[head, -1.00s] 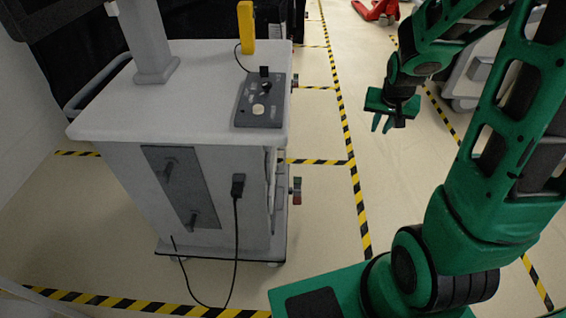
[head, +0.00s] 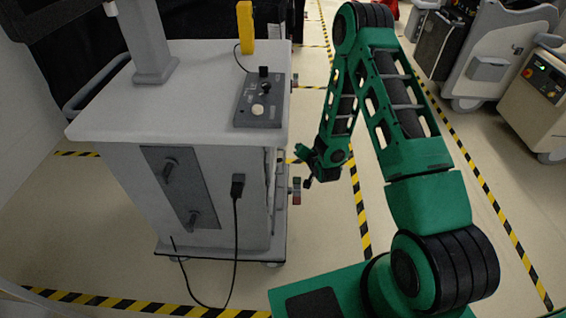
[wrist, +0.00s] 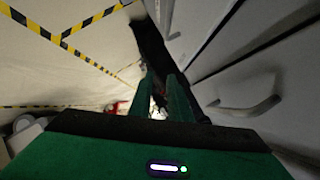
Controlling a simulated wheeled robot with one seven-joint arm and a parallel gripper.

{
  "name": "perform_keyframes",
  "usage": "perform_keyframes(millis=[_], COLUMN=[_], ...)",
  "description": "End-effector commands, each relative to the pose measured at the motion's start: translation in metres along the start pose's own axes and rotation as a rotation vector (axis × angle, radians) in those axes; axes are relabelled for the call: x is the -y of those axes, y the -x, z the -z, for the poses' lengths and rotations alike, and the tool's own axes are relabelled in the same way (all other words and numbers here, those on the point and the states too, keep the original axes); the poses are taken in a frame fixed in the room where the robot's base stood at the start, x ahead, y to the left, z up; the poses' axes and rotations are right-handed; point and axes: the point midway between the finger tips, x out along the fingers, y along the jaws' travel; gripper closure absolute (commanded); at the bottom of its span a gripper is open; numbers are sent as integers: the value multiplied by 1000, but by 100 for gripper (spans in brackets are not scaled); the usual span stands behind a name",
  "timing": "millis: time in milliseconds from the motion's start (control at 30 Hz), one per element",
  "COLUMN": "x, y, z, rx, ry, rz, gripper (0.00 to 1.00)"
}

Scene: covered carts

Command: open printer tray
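The grey-white cart (head: 215,215) stands at the left in the head view. Its right side, facing my gripper, is seen edge-on there. In the wrist view, grey panels (wrist: 235,75) with dark seams run along the right, and a pale bar handle (wrist: 247,108) stands out from one. I cannot tell which panel is the printer tray. My gripper (head: 305,168) is just right of the cart, below its top. In the wrist view its two green fingers (wrist: 161,98) are apart with nothing between them. The handle is to the right of the fingers, not touching them.
A control box (head: 259,103) and a yellow object (head: 245,28) are on the cart top. A black cable (head: 235,245) hangs down to the floor. More machines (head: 492,60) stand at the right across an open aisle with striped floor tape (head: 450,150).

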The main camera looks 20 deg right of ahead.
Motion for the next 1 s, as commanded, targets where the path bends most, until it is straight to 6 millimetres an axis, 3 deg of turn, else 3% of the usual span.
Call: perform_keyframes(millis=[33, 200, 433, 667, 1000], x=[-5, -9, -17, -18, -7], y=[-3, -4, 6, 6, -44], z=[-20, -66, -102, -109, -97], rx=[-9, -73, -141, -166, -168], ry=[-31, -142, -254, -286, -284], rz=[23, 118, 199, 226, 227], gripper=[83, 83, 83, 83, 83])
